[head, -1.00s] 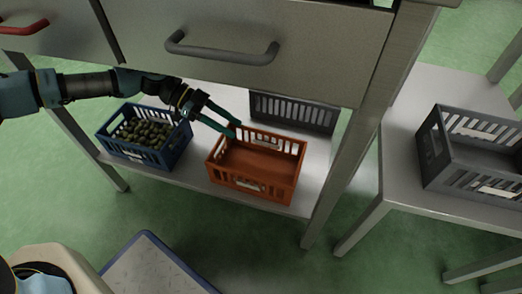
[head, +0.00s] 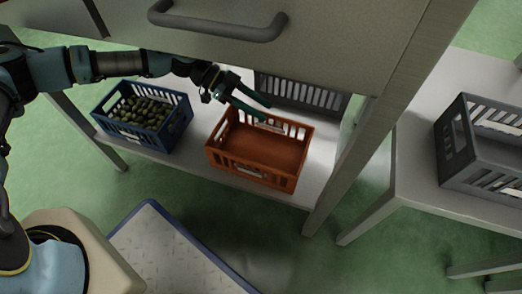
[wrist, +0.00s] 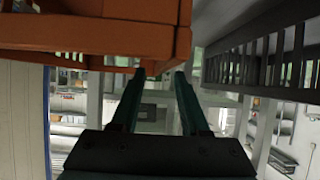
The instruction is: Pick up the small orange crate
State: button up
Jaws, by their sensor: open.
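The small orange crate (head: 262,150) stands empty on the lower shelf under the drawers, in the middle of the head view. My gripper (head: 257,108) is at the crate's far left rim, its two green fingers pointing right and down. In the wrist view, the orange crate (wrist: 100,35) fills the upper left, and my open gripper (wrist: 158,78) has its fingertips near the crate's corner. Nothing is between the fingers that I can make out. I cannot tell whether a finger touches the rim.
A blue crate (head: 170,138) of olives stands left on the shelf (head: 210,180). A grey crate (head: 315,97) stands close behind the orange one. The drawer front with its handle (head: 215,27) overhangs the arm. A table leg (head: 350,165) rises right; another grey crate (head: 452,150) sits on the side table.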

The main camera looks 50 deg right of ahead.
aim_at(270, 114)
jog(key=x, duration=0.3)
jog(key=shift+s+f+b, duration=0.2)
jog(key=shift+s+b, duration=0.1)
jog(key=shift+b, duration=0.1)
jog(key=shift+c, duration=0.3)
grip_shut()
dwell(0.7)
